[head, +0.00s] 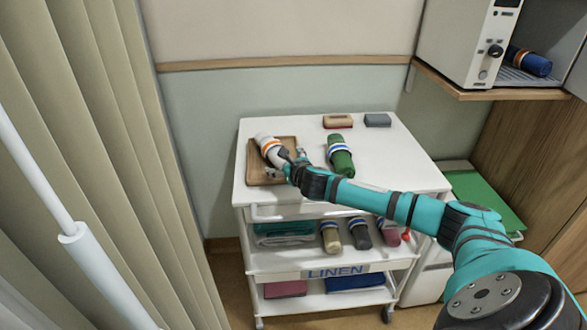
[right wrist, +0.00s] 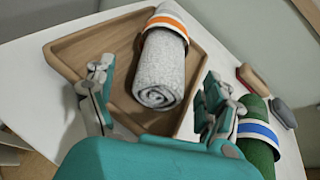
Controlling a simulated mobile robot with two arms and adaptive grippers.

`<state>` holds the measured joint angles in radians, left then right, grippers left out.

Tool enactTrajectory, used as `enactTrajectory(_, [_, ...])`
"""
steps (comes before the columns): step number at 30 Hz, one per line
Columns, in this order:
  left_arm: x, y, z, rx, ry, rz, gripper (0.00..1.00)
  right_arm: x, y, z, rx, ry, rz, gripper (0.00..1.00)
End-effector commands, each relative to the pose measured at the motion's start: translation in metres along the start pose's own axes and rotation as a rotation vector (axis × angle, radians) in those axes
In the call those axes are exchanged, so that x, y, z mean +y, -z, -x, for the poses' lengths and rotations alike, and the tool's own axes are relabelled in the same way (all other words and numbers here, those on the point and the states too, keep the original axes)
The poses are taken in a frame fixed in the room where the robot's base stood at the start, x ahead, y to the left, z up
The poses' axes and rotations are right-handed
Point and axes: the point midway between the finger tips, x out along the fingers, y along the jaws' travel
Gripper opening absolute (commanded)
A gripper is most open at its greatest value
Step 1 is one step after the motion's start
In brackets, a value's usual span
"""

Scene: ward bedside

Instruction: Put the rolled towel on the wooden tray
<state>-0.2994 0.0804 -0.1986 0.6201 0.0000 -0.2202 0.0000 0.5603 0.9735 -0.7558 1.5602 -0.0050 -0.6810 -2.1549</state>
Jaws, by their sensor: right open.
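A light grey rolled towel (head: 268,145) with an orange and white band lies in the wooden tray (head: 255,176) on the cart's left side. In the right wrist view the towel (right wrist: 160,75) shows its spiral end towards me, inside the tray (right wrist: 75,48). My right gripper (head: 291,160) is at the tray's right side, just by the towel's near end. In the right wrist view my right gripper (right wrist: 155,82) is open, its fingers apart on either side of the towel, with visible gaps. My left gripper is not in view.
A green rolled towel (head: 340,157) lies right of the tray on the white cart top (head: 400,150). A tan-and-red block (head: 338,121) and a grey block (head: 377,120) lie behind. Lower shelves hold several rolls and folded cloths. A cabinet appliance (head: 470,45) stands at upper right.

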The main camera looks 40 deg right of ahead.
Motion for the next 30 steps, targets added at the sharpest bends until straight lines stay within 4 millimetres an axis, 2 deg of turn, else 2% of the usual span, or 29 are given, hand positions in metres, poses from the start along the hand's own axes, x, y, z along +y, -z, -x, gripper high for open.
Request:
enactTrajectory(9, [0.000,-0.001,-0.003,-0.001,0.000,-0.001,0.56,0.000,0.001,0.064,0.000,-0.001,0.005,0.86])
enactTrajectory(15, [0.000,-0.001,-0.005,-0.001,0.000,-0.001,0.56,0.000,0.000,0.089,-0.001,0.000,0.003,0.86])
enactTrajectory(20, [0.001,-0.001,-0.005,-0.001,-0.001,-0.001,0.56,0.000,0.000,0.095,-0.001,0.000,0.001,0.86])
enactTrajectory(30, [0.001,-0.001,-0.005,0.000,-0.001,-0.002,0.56,0.000,0.000,0.095,-0.001,0.000,0.000,0.86])
